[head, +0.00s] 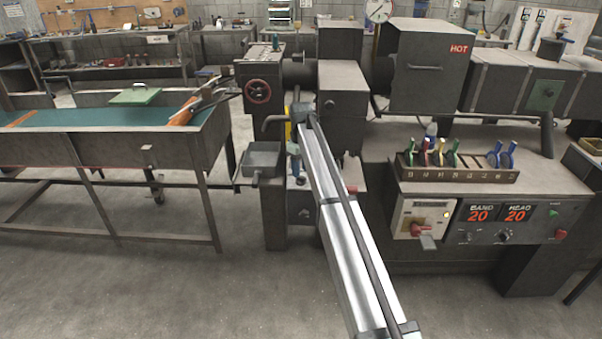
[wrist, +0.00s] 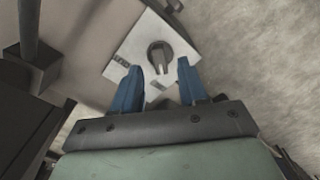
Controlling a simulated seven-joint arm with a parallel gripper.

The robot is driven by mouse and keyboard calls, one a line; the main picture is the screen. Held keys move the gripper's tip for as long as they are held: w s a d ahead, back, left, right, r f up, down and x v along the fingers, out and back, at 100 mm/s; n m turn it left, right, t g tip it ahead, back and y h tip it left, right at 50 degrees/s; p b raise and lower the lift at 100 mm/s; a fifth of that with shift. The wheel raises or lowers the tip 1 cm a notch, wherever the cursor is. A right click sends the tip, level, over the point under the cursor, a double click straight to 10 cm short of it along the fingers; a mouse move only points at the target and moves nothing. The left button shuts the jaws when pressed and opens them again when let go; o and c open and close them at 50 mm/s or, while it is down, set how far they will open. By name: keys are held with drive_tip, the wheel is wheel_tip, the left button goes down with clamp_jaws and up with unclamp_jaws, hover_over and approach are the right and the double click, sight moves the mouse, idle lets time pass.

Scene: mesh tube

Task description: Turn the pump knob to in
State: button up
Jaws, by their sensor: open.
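The pump knob (wrist: 160,54) is a dark round knob with a raised grip, on a pale plate (wrist: 140,38) in the wrist view. Its grip points toward the bottom of that picture. Small dark labels lie left of it and below it, too small to read. My gripper (wrist: 158,70) has two blue fingers, open, one on each side of the knob's lower part in the picture. They appear apart from the knob, with nothing between them. In the head view my gripper (head: 293,152) is at the machine's front, mostly behind my arm, and I cannot make out the knob.
A dark tray (head: 262,160) juts out left of my gripper. A handwheel (head: 257,91) sits above it. On the right are a rack (head: 460,175) of coloured tools and a panel with a red switch (head: 422,229). The floor in front is clear.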

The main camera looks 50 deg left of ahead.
wheel_tip(320, 180, up, 11)
idle(0.4)
idle(0.4)
drive_tip(key=s+d+f+m+g+y, duration=0.1)
drive_tip(key=s+d+f+y, duration=0.2)
drive_tip(key=d, duration=1)
drive_tip(key=s+d+f+m+y, duration=0.1)
drive_tip(key=s+d+f, duration=0.3)
drive_tip(key=d, duration=0.9)
drive_tip(key=w+d+f+m+g+h, duration=0.25)
drive_tip(key=d+f+m, duration=0.65)
drive_tip(key=d+f, duration=2.5)
drive_tip(key=s+d+f+m+h, duration=0.1)
drive_tip(key=s+d+f+m, duration=0.3)
drive_tip(key=s+d+f, duration=0.9)
drive_tip(key=s+d+f+m+g, duration=0.1)
drive_tip(key=s+d+f+m, duration=0.1)
drive_tip(key=s+d, duration=0.4)
drive_tip(key=s+d+f+m+g, duration=0.2)
drive_tip(key=s+d, duration=0.4)
drive_tip(key=s, duration=0.4)
drive_tip(key=shift+s+f, duration=0.15)
drive_tip(key=shift+f, duration=0.55)
drive_tip(key=shift+h, duration=0.25)
